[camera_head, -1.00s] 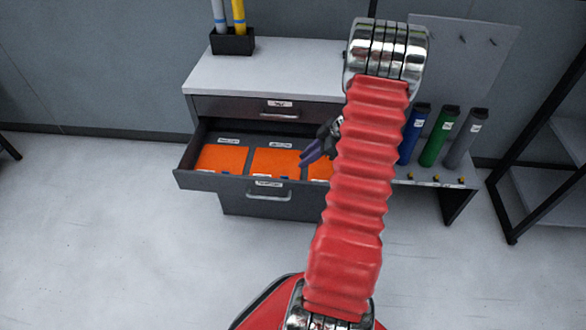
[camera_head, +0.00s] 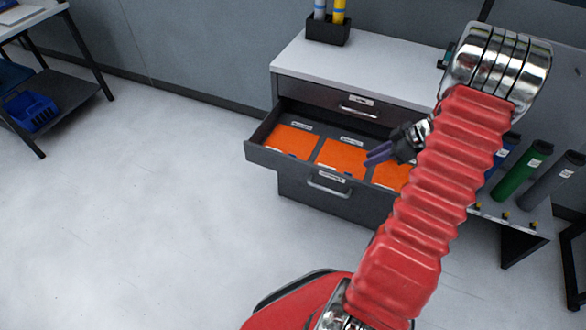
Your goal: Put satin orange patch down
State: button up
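Three flat orange patches lie side by side in an open dark drawer (camera_head: 262,158): a left one (camera_head: 291,141), a middle one (camera_head: 341,157) and a right one (camera_head: 392,176). Which one is satin I cannot tell; the labels are too small to read. My gripper (camera_head: 370,157), with purple fingers, is over the drawer near the middle and right patches. Its fingers point left and lie close together from this angle. I see no patch between them, and cannot tell whether they are open or shut. My red arm hides the drawer's right end.
The cabinet top (camera_head: 335,63) carries a black holder (camera_head: 314,31) with blue-banded and yellow tubes. Green (camera_head: 518,171) and grey (camera_head: 553,184) rolls stand at right, a blue one partly hidden. A table with a blue bin (camera_head: 30,111) stands far left. The floor at left is clear.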

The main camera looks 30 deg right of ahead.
jog(key=w+a+r+m+g+h, duration=0.2)
jog(key=a+r, duration=1.5)
jog(key=a, duration=0.4)
jog(key=s+a+r+m+t+h, duration=0.1)
jog(key=s+a+r+m, duration=0.1)
jog(key=s+a+r, duration=0.3)
jog(key=s+a+r+m+t+h, duration=0.1)
jog(key=s+a+r+m, duration=0.2)
jog(key=s+a+r, duration=0.2)
jog(key=s+a, duration=0.3)
jog(key=a, duration=0.4)
jog(key=shift+a+h, duration=0.15)
jog(key=shift+h, duration=0.15)
jog(key=shift+s, duration=0.1)
